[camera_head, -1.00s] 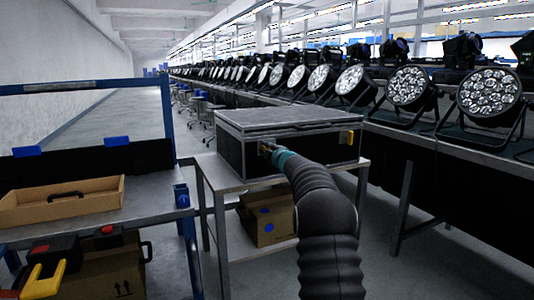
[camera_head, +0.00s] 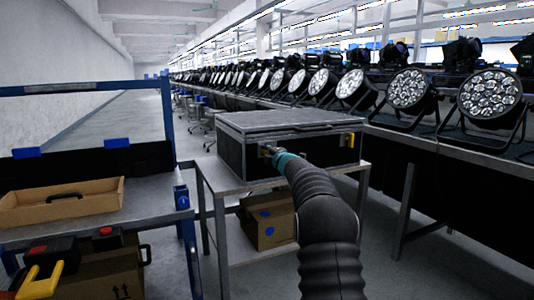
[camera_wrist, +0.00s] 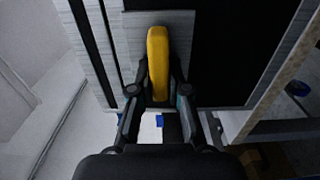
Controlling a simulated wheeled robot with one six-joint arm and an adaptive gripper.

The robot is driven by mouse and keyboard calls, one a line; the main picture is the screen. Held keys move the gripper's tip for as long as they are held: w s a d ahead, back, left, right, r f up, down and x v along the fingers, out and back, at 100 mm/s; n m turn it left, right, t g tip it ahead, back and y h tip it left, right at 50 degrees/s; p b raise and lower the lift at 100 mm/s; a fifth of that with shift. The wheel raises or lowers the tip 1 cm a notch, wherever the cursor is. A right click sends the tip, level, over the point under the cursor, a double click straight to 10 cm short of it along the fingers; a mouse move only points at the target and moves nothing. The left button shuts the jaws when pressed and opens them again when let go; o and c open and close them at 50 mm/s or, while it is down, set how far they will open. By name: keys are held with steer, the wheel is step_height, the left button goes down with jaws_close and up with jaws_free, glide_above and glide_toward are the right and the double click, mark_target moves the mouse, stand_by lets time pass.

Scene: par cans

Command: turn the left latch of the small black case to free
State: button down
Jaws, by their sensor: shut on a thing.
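The small black case (camera_head: 235,157) with metal edges stands on a grey metal table. Its left latch is hidden behind my gripper (camera_head: 269,150) in the head view. In the wrist view the left latch (camera_wrist: 158,60) is a yellow handle on a grey plate, upright in the picture. My gripper (camera_wrist: 159,82) has one finger on each side of its lower part and is shut on it. The yellow right latch (camera_head: 351,140) shows on the case front, clear of my arm.
The metal table (camera_head: 228,181) has a cardboard box (camera_head: 267,222) on its lower shelf. A blue-framed bench with a cardboard tray (camera_head: 62,203) stands to the left. A long row of stage lights (camera_head: 408,88) runs along the right.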

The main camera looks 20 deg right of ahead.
steer(key=c, duration=1.1)
jaws_free()
steer(key=s, duration=1.2)
steer(key=shift+d, duration=0.2)
steer(key=shift+d+f, duration=0.1)
